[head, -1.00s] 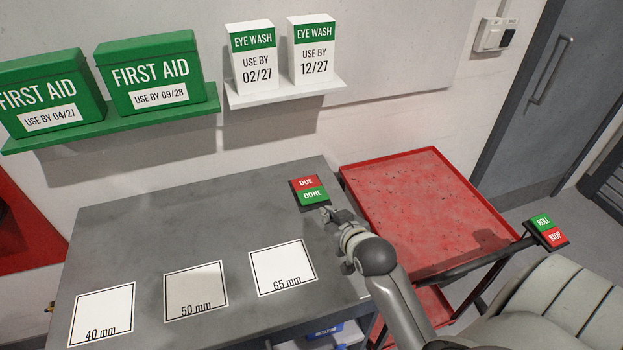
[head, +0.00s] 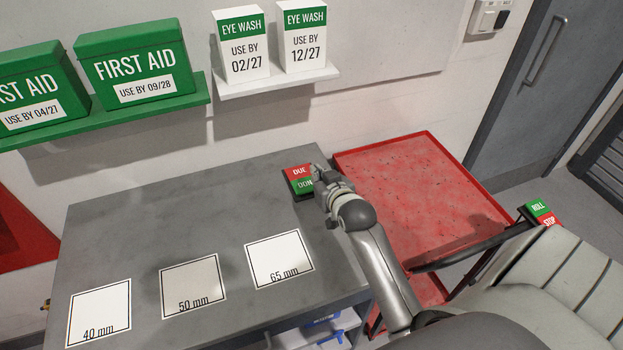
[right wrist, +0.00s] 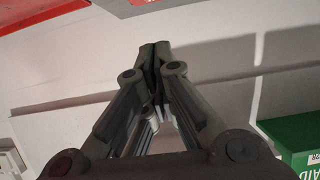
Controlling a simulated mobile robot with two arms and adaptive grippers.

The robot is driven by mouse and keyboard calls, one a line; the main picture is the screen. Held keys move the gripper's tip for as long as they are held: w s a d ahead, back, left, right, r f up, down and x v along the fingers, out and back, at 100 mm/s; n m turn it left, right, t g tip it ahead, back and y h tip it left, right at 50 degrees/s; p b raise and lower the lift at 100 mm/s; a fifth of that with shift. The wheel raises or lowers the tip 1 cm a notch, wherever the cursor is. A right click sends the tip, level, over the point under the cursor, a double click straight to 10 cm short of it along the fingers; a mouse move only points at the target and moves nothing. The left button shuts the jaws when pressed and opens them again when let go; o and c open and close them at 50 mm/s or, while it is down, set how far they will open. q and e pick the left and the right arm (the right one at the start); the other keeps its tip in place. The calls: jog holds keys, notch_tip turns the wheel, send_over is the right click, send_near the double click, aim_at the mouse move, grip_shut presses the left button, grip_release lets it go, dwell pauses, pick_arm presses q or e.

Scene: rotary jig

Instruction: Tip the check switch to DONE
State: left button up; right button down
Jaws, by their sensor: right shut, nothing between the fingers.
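The check switch (head: 297,177) sits at the back right of the grey bench, with a red DUE half at the back and a green DONE half in front. My right gripper (head: 319,172) is shut and empty at the right edge of the switch. It hides the right end of the DONE half; I cannot tell whether it touches. Which way the switch is tipped is too small to tell. The right wrist view shows the closed fingers (right wrist: 154,58) with nothing held; the switch is not recognisable there. My left gripper is not in view.
A red tray cart (head: 415,185) stands right of the bench, with a ROLL/STOP switch (head: 541,213) beyond it. Three white size cards lie on the bench (head: 150,215). Shelves with first aid (head: 135,65) and eye wash boxes (head: 240,45) hang above.

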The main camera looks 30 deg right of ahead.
send_over(311, 189)
jog(key=shift+w+d+f+p, duration=0.1)
jog(key=shift+w+f+p, duration=0.1)
jog(key=shift+f, duration=0.35)
jog(key=shift+w+d+f+p, duration=0.1)
jog(key=shift+f+p, duration=0.1)
jog(key=shift+f, duration=0.35)
notch_tip(311, 189, down, 2)
jog(key=shift+s+f+p, duration=0.15)
jog(key=shift+f+p, duration=0.1)
jog(key=shift+p, duration=0.05)
jog(key=shift+s+a+f, duration=0.1)
jog(key=shift+s+f, duration=0.05)
jog(key=shift+f, duration=0.65)
jog(key=shift+s+a+f+p, duration=0.1)
jog(key=shift+s+f+p, duration=0.2)
jog(key=shift+s+f, duration=0.25)
jog(key=shift+f, duration=0.2)
